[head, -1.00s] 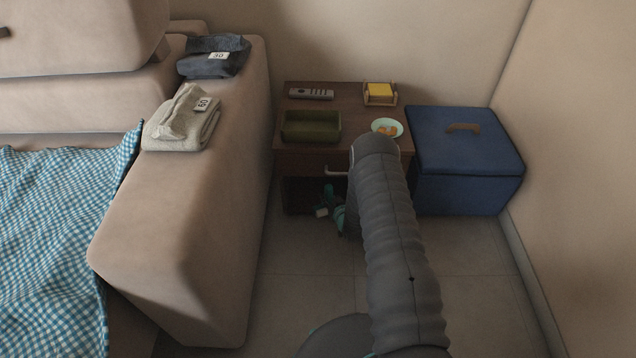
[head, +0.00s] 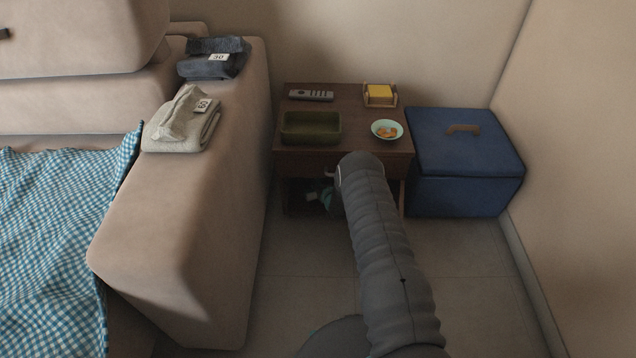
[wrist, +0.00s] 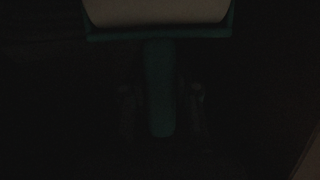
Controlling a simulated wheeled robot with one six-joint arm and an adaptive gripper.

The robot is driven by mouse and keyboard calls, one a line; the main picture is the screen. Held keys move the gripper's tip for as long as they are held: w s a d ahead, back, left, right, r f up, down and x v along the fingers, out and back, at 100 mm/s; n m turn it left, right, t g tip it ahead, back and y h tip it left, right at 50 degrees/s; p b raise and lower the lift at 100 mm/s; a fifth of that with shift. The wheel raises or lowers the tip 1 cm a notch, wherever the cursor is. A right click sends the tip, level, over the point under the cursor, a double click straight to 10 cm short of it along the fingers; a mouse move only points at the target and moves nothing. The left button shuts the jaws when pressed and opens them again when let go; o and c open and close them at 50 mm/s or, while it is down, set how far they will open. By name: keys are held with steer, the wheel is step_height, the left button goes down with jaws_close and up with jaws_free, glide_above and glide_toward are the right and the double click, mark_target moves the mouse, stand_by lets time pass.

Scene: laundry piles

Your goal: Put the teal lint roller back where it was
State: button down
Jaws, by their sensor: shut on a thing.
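The teal lint roller shows in the dark wrist view, with its teal handle (wrist: 160,85) between my fingers and its pale roll (wrist: 155,12) at the top edge. My gripper (wrist: 162,110) is shut on the handle. In the head view my arm reaches down to the open shelf space under the drawer of the brown side table (head: 352,108). Only a small pale and teal patch shows there; my arm and the shadow hide the rest. I cannot tell whether the roller touches the shelf floor.
The table top holds a remote (head: 311,95), a green tray (head: 284,128), a yellow note block in a holder (head: 380,91) and a pale bowl (head: 374,130). A blue lidded box (head: 465,185) stands right of the table, the sofa arm (head: 190,230) left. The floor in front is partly clear.

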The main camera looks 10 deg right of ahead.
steer(key=shift+f, duration=0.15)
steer(key=c, duration=0.8)
jaws_free()
steer(key=shift+c, duration=0.2)
steer(key=shift+r, duration=0.2)
steer(key=v, duration=1.2)
steer(key=shift+p, duration=0.35)
